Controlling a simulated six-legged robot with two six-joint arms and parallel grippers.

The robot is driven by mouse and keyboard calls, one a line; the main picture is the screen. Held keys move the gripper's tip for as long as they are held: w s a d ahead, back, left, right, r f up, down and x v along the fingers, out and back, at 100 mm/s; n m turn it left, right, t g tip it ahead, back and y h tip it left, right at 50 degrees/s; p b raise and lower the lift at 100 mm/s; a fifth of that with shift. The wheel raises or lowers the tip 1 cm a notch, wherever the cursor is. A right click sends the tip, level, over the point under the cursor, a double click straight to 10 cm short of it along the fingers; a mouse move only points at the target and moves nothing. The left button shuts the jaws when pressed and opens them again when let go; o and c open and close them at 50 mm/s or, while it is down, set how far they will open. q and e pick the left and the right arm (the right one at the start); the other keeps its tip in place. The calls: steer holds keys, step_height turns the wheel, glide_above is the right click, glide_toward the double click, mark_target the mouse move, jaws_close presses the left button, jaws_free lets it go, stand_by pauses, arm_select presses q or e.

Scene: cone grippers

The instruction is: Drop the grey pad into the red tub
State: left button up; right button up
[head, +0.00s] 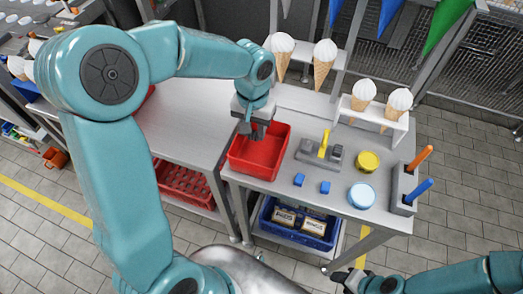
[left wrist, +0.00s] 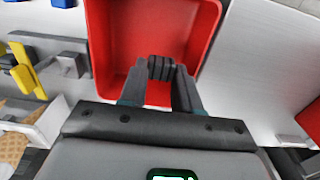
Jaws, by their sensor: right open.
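The red tub (head: 259,160) stands open at the left end of the grey worktop; its red inside (left wrist: 125,30) looks empty where I can see it. My left gripper (head: 252,133) points down over the tub's back part. In the left wrist view its fingers (left wrist: 160,75) are closed in on a small dark piece, which I take as the grey pad (left wrist: 160,67); it is mostly hidden by the fingertips. My right gripper (head: 349,276) is open and empty at the bottom, away from the worktop.
Right of the tub are a grey fixture with a yellow handle (head: 324,145), two blue blocks (head: 299,180), a yellow disc (head: 368,161), a light blue disc (head: 362,195) and a tool holder (head: 402,192). Ice cream cones (head: 325,60) stand in white racks behind. A blue crate (head: 270,226) is below.

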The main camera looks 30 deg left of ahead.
arm_select(q)
steer(key=o, duration=0.4)
steer(key=shift+a, duration=0.1)
steer(key=shift+r, duration=0.15)
step_height(320, 180, up, 16)
steer(key=shift+r, duration=0.1)
stand_by(0.5)
